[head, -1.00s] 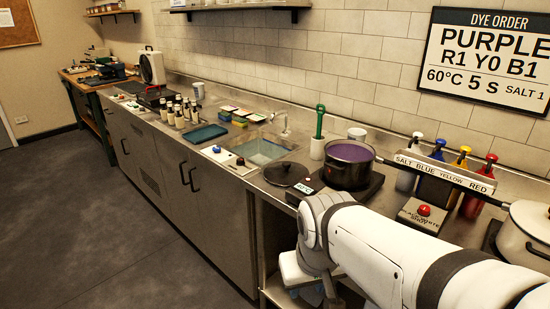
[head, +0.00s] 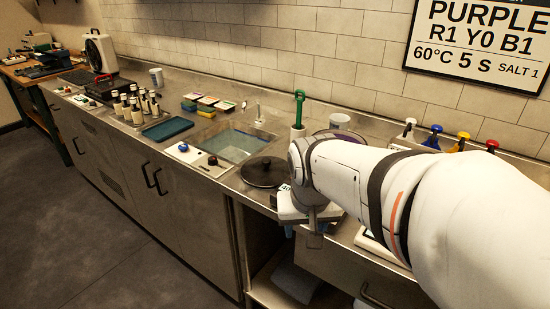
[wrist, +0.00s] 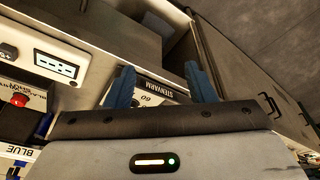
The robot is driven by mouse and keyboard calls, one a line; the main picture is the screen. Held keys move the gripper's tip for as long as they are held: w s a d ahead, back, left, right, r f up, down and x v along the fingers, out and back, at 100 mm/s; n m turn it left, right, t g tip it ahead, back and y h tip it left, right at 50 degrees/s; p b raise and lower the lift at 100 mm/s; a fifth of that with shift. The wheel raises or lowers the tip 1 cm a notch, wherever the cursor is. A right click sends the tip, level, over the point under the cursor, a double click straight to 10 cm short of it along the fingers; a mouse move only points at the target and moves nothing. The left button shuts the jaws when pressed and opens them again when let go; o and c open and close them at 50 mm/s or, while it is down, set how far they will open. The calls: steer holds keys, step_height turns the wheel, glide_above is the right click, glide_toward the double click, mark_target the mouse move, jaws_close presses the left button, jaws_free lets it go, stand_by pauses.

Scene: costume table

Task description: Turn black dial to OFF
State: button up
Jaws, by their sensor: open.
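My gripper (wrist: 161,85) shows two blue fingers, spread apart with nothing held, in the wrist view. A dark knob-like part (wrist: 8,52) sits at the left edge of the wrist view, beside a white panel with a display (wrist: 56,63). I cannot tell whether it is the black dial. My arm hides the hot plate's front.
A black lid (head: 270,172) lies on the counter right of the sink (head: 233,147). A pot with purple contents (head: 335,134) is partly hidden behind my arm. A green-handled tool in a white holder (head: 298,118) and pump bottles (head: 431,137) stand behind. The floor at front left is clear.

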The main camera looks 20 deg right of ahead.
steer(key=w+d+r+m+h+b, duration=0.1)
steer(key=w+d+m+h, duration=0.1)
steer(key=w+d+m, duration=0.65)
steer(key=w+f, duration=0.1)
steer(key=w+d+f+n, duration=0.1)
steer(key=w+f, duration=0.1)
steer(key=w+d+f+n, duration=0.1)
steer(key=w+f, duration=0.1)
steer(key=shift+d+f, duration=0.1)
steer(key=shift+f, duration=0.05)
steer(key=shift+x, duration=0.75)
steer(key=shift+c, duration=0.3)
